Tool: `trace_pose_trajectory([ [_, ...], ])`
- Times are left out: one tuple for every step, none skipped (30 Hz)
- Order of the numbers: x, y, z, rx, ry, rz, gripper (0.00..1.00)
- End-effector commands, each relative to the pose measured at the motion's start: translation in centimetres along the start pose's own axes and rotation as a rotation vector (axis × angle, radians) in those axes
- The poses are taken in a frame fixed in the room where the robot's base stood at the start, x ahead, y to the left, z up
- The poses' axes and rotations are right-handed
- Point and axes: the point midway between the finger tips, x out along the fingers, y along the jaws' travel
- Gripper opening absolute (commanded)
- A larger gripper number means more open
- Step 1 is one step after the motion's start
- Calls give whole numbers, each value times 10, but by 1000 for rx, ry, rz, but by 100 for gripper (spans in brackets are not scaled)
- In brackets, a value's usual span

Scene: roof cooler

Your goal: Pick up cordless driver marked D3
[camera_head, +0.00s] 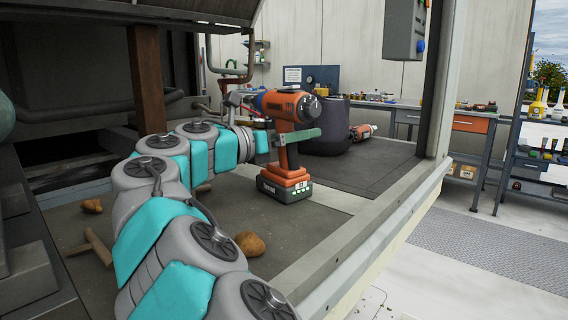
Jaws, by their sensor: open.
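An orange and black cordless driver (284,108) stands upright on its battery base on the dark shelf surface, its blue-ringed nose pointing left. A small white tag shows on its battery; its mark is too small to read surely. My gripper (286,138) is at the handle, below the driver's body. One green finger runs across the near side of the handle; the other finger is hidden. The jaws are open, and I cannot tell whether they touch the handle. A second orange tool (362,131) lies farther back on the right, its mark unreadable.
A dark rounded container (326,128) stands right behind the driver. Brown lumps (250,244) and a wooden T-shaped piece (97,246) lie on the near mat. A brown post (146,80) rises at left. A raised ledge (345,245) borders the right side.

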Motion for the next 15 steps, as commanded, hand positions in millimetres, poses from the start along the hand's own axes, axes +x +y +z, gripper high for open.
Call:
trace_pose_trajectory([
  [0,0,0,0,0,0,85],
  [0,0,1,0,0,0,85],
  [0,0,1,0,0,0,85],
  [0,0,1,0,0,0,85],
  [0,0,1,0,0,0,85],
  [0,0,1,0,0,0,81],
  [0,0,1,0,0,-1,78],
  [0,0,1,0,0,-1,74],
  [0,0,1,0,0,-1,70],
  [0,0,1,0,0,-1,66],
  [0,0,1,0,0,-1,63],
  [0,0,1,0,0,-1,58],
  [0,0,1,0,0,-1,55],
  [0,0,1,0,0,-1,52],
  [0,0,1,0,0,-1,47],
])
